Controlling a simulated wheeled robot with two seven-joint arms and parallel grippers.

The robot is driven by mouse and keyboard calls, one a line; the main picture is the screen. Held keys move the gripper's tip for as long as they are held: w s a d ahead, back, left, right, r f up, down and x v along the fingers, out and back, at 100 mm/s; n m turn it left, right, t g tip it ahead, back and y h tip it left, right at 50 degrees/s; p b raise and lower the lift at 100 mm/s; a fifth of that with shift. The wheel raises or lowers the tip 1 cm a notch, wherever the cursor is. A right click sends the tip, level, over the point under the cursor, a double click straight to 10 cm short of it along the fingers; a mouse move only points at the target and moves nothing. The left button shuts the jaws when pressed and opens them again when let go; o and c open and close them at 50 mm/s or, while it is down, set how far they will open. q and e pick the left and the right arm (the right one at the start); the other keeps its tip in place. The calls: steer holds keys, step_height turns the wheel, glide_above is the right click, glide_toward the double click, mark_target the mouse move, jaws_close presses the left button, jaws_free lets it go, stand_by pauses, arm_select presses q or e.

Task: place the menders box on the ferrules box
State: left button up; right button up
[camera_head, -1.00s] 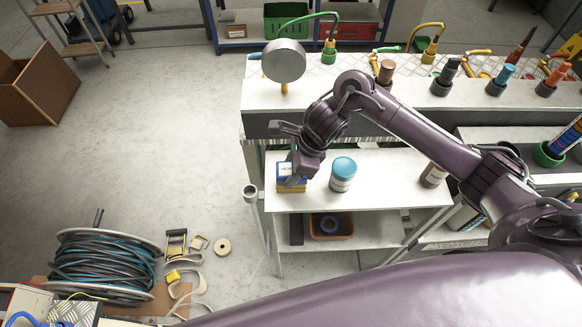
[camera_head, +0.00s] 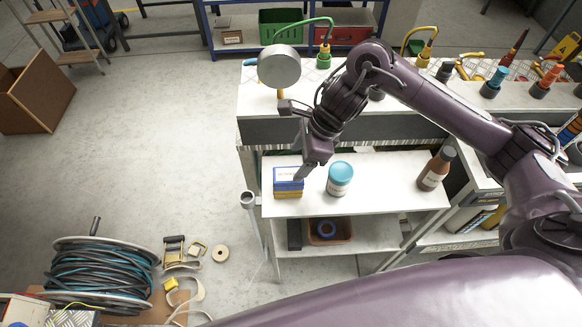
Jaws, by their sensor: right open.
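A blue box with a white label (camera_head: 288,174) lies flat on top of a yellow box (camera_head: 288,192). The two are stacked at the left end of the white shelf (camera_head: 385,190) and their edges look roughly aligned. The lettering is too small to read, so I cannot confirm from it which is menders and which is ferrules. My right gripper (camera_head: 304,171) is open and empty, just above and to the right of the stack, and hides a little of the blue box's right side. It looks apart from the boxes. My left gripper is out of view.
A blue-lidded jar (camera_head: 340,179) stands close to the right of the stack, and a brown bottle (camera_head: 436,169) farther right. A round grey disc (camera_head: 279,66) stands on the upper bench. A hose reel (camera_head: 100,272) and loose straps lie on the floor at left.

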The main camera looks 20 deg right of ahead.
steer(key=shift+v, duration=2.35)
steer(key=shift+s+f, duration=0.1)
steer(key=shift+f, duration=0.05)
